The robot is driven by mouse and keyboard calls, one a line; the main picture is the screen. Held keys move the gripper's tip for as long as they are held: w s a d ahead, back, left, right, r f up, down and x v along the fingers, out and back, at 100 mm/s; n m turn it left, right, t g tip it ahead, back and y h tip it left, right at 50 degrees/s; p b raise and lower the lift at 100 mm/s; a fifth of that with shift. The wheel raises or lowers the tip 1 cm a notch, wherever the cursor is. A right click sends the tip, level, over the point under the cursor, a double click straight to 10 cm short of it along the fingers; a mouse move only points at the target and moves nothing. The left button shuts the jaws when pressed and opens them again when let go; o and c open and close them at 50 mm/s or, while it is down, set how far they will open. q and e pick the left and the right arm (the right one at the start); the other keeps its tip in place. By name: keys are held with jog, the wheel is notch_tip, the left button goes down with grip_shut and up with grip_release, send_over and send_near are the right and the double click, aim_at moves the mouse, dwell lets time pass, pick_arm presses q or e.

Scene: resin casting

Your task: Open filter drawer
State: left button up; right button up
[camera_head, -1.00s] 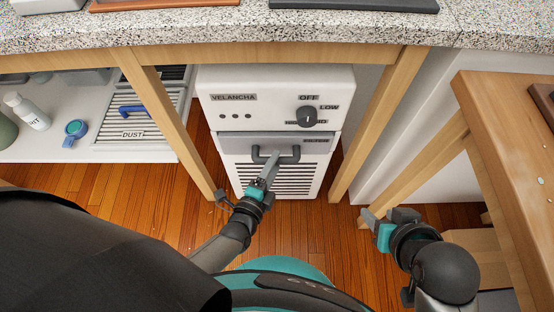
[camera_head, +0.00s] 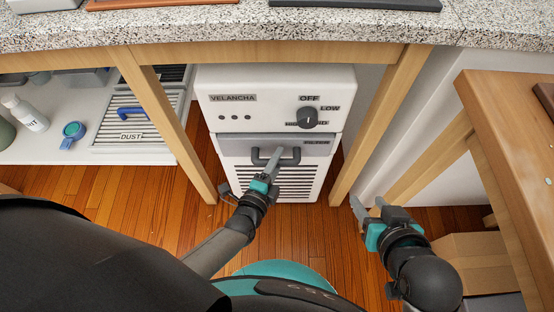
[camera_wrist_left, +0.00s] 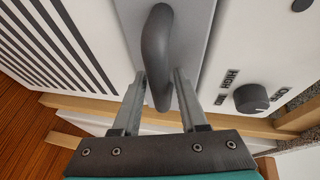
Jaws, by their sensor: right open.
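The filter drawer (camera_head: 235,148) is a grey front with a dark bar handle (camera_head: 262,161) on the white Velancha unit (camera_head: 272,88). The drawer looks flush or nearly so; I cannot tell if there is a small gap. My left gripper (camera_head: 276,158) is at the handle's middle. My right gripper (camera_head: 364,206) is open and empty, low at the right, away from the unit.
Wooden table legs (camera_head: 165,130) (camera_head: 380,125) stand on both sides of the unit, under the granite top (camera_head: 240,30). A round knob (camera_head: 307,117) sits above the drawer. A wooden table (camera_head: 510,130) and cardboard box (camera_head: 475,262) are at right. Floor before the unit is partly clear.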

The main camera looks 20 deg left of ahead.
pick_arm(q)
grip_shut()
dwell(1.1)
